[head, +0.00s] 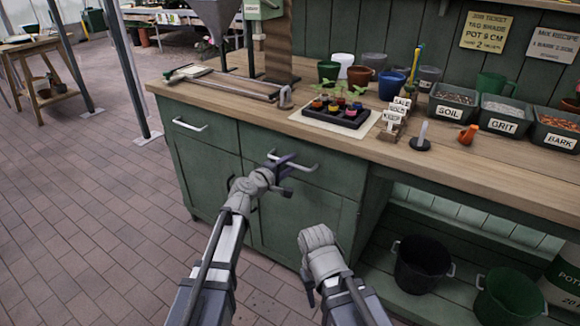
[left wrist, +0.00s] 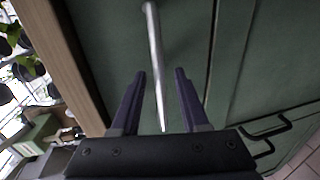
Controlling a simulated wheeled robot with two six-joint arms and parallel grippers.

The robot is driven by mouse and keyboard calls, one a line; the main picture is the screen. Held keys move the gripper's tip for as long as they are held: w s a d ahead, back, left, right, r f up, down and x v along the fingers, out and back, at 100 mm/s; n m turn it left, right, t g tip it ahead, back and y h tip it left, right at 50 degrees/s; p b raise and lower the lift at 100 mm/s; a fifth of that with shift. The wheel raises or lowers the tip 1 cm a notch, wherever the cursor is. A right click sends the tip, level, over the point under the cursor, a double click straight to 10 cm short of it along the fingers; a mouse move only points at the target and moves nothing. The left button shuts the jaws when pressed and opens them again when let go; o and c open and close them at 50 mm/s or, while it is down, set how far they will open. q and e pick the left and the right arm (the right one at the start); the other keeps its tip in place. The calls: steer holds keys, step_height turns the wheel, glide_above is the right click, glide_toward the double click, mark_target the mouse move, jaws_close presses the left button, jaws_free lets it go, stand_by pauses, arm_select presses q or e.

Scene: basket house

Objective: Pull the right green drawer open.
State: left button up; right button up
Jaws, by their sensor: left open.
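The right green drawer (head: 338,177) is in the bench front under the worktop, its face flush with the cabinet. Its silver bar handle (head: 308,168) shows in the head view beside my left gripper (head: 284,164). In the left wrist view the handle (left wrist: 154,45) runs between the two dark fingers of my left gripper (left wrist: 160,76), which are open on either side of it. I see a gap between the fingers and the bar. My right gripper (head: 308,289) hangs low in front of the cabinet, away from the drawer; its fingers are too unclear to read.
The left drawer (head: 208,135) and cabinet doors below it are shut. The wooden worktop (head: 235,98) carries a seedling tray (head: 335,117), pots and labelled bins. A black bucket (head: 422,264) and a green bucket (head: 508,298) stand under the bench at right. Brick floor (head: 95,200) is clear at left.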

arm_select(q)
steer(key=shift+w+d+f, duration=0.1)
steer(key=shift+w+d, duration=0.1)
steer(key=shift+w, duration=0.1)
steer(key=shift+c, duration=0.3)
jaws_close()
stand_by(0.9)
